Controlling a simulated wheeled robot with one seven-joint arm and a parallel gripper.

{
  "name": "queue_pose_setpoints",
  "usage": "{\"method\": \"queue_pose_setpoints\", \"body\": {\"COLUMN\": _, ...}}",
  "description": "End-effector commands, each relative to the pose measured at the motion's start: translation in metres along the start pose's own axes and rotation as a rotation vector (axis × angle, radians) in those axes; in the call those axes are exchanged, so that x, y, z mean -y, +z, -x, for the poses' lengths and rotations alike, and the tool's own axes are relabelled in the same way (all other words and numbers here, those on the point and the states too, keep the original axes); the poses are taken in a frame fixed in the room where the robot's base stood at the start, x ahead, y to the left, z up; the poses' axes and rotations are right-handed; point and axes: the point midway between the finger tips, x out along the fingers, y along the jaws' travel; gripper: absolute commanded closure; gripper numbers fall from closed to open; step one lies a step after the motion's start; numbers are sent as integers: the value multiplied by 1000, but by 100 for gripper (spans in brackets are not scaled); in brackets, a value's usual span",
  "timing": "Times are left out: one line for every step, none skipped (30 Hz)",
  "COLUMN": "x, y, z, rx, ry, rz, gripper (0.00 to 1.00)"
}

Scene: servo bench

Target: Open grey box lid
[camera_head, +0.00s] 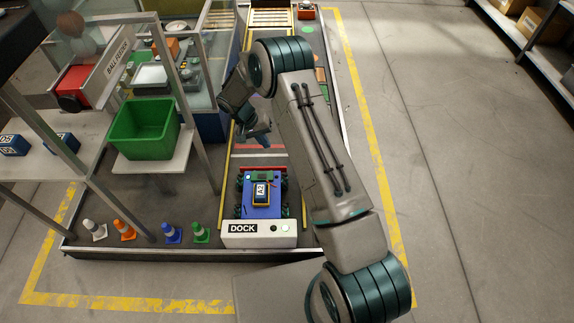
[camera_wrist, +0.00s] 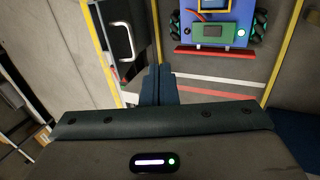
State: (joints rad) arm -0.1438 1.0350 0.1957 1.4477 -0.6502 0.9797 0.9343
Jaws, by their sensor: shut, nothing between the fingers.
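My gripper (camera_head: 260,138) hangs over the lane beyond the small blue cart, its fingers together with nothing between them. Its closed fingertips (camera_wrist: 158,72) also show in the wrist view. At the upper left of the wrist view is a dark grey box-like thing with a silver handle (camera_wrist: 127,40), apart from the fingers. I cannot tell for certain whether it is the grey box, or whether its lid is open or shut. I cannot make out this thing in the head view, where my arm covers part of the bench.
A blue wheeled cart (camera_head: 258,207) marked A2 stands behind the white DOCK block (camera_head: 258,233). A green bin (camera_head: 145,130) is on a left shelf among metal posts. Several small cones, including an orange one (camera_head: 124,230), stand front left. The floor at right is clear.

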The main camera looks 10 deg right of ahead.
Motion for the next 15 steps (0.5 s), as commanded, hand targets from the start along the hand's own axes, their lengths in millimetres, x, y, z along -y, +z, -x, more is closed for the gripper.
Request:
{"method": "queue_pose_setpoints", "body": {"x": 3, "y": 0, "z": -7, "rx": 1, "ry": 2, "rz": -1, "gripper": 100}}
{"method": "queue_pose_setpoints", "body": {"x": 4, "y": 0, "z": -9, "rx": 1, "ry": 2, "rz": -2, "gripper": 100}}
{"method": "queue_pose_setpoints", "body": {"x": 4, "y": 0, "z": -13, "rx": 1, "ry": 3, "rz": -2, "gripper": 100}}
{"method": "queue_pose_setpoints", "body": {"x": 4, "y": 0, "z": -16, "rx": 2, "ry": 3, "rz": -3, "gripper": 100}}
{"method": "queue_pose_setpoints", "body": {"x": 4, "y": 0, "z": -19, "rx": 2, "ry": 3, "rz": -3, "gripper": 100}}
{"method": "queue_pose_setpoints", "body": {"x": 4, "y": 0, "z": -25, "rx": 3, "ry": 3, "rz": -3, "gripper": 100}}
{"method": "queue_pose_setpoints", "body": {"x": 4, "y": 0, "z": -30, "rx": 4, "ry": 3, "rz": -3, "gripper": 100}}
{"method": "queue_pose_setpoints", "body": {"x": 4, "y": 1, "z": -36, "rx": 5, "ry": 3, "rz": -2, "gripper": 100}}
{"method": "queue_pose_setpoints", "body": {"x": 4, "y": 1, "z": -44, "rx": 5, "ry": 3, "rz": -2, "gripper": 100}}
{"method": "queue_pose_setpoints", "body": {"x": 4, "y": 1, "z": -50, "rx": 5, "ry": 3, "rz": -2, "gripper": 100}}
{"method": "queue_pose_setpoints", "body": {"x": 5, "y": 1, "z": -57, "rx": 5, "ry": 2, "rz": -2, "gripper": 100}}
{"method": "queue_pose_setpoints", "body": {"x": 4, "y": 1, "z": -67, "rx": 5, "ry": 3, "rz": -2, "gripper": 100}}
{"method": "queue_pose_setpoints", "body": {"x": 4, "y": 1, "z": -74, "rx": 6, "ry": 3, "rz": -3, "gripper": 100}}
{"method": "queue_pose_setpoints", "body": {"x": 4, "y": 1, "z": -80, "rx": 6, "ry": 3, "rz": -3, "gripper": 100}}
{"method": "queue_pose_setpoints", "body": {"x": 4, "y": 1, "z": -88, "rx": 5, "ry": 3, "rz": -1, "gripper": 100}}
